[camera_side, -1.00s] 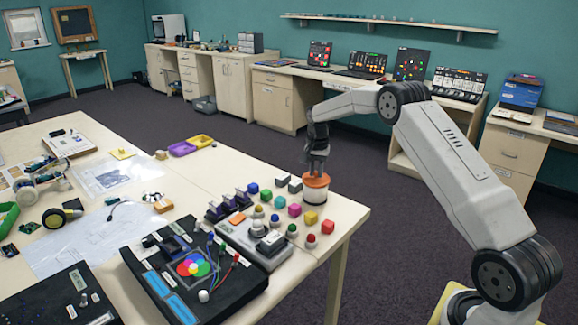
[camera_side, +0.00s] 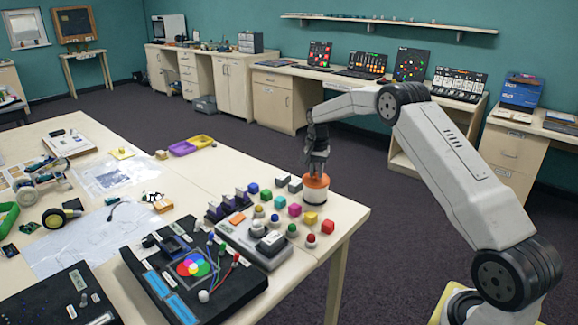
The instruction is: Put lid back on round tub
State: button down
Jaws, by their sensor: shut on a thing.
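The round tub (camera_side: 315,196) is white and stands upright near the right edge of the near table. An orange lid (camera_side: 316,181) sits at the tub's top, level as far as I can see. My gripper (camera_side: 317,172) points down from above and is shut on the lid. The fingertips partly cover the lid's middle. At this size I cannot tell whether the lid is fully pressed down on the rim.
A grey switch box (camera_side: 256,244) is further left. The table edge is close on the right.

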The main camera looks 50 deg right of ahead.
grip_release()
dwell(0.4)
jog(key=shift+r, duration=0.15)
jog(key=shift+r, duration=3.4)
grip_shut()
